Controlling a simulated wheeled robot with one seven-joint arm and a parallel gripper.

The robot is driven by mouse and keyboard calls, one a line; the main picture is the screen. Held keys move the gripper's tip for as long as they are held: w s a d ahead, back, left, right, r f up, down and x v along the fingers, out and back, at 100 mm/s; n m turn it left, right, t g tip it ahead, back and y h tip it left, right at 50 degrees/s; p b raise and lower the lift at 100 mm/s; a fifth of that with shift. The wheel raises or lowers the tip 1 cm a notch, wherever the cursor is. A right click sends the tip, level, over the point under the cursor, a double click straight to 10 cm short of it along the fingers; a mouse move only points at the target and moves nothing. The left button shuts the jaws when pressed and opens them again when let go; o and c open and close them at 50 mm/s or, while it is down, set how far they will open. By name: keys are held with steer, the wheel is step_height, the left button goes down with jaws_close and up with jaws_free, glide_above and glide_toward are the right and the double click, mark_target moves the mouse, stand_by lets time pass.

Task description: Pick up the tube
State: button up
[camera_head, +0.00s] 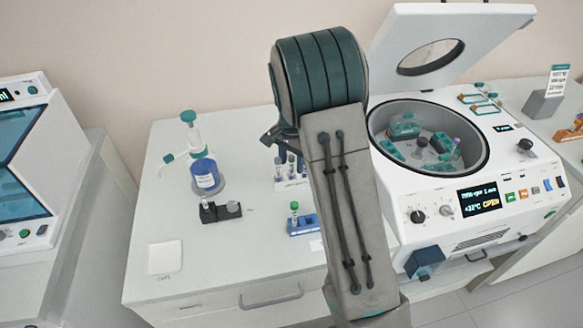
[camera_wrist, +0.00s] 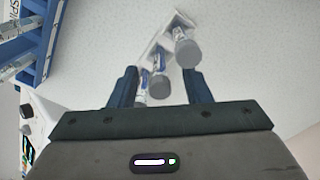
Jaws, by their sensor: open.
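Several tubes with grey caps stand in a small white rack in the wrist view. One tube (camera_wrist: 186,48) is furthest up, another (camera_wrist: 160,84) sits lower between the fingers, and a third (camera_wrist: 140,96) is partly hidden by my gripper. My gripper (camera_wrist: 159,74) is open, its two dark blue fingers apart; I cannot tell whether they touch a tube. In the head view these tubes (camera_head: 291,166) show beside my arm, which hides part of the rack. A separate green-capped tube (camera_head: 294,210) stands in a blue rack (camera_head: 303,228) nearer the front edge.
A centrifuge (camera_head: 470,195) with its lid (camera_head: 450,45) raised stands at right, with racks and a tube inside. A blue bottle (camera_head: 205,173) with a dispenser and a small black device (camera_head: 219,211) stand at left. A white pad (camera_head: 165,257) lies front left. The left front bench is mostly clear.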

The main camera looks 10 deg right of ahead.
steer(key=c, duration=0.8)
steer(key=shift+c, duration=0.2)
step_height(320, 180, up, 10)
steer(key=shift+b, duration=0.95)
steer(key=shift+r, duration=0.1)
step_height(320, 180, up, 4)
steer(key=p, duration=0.3)
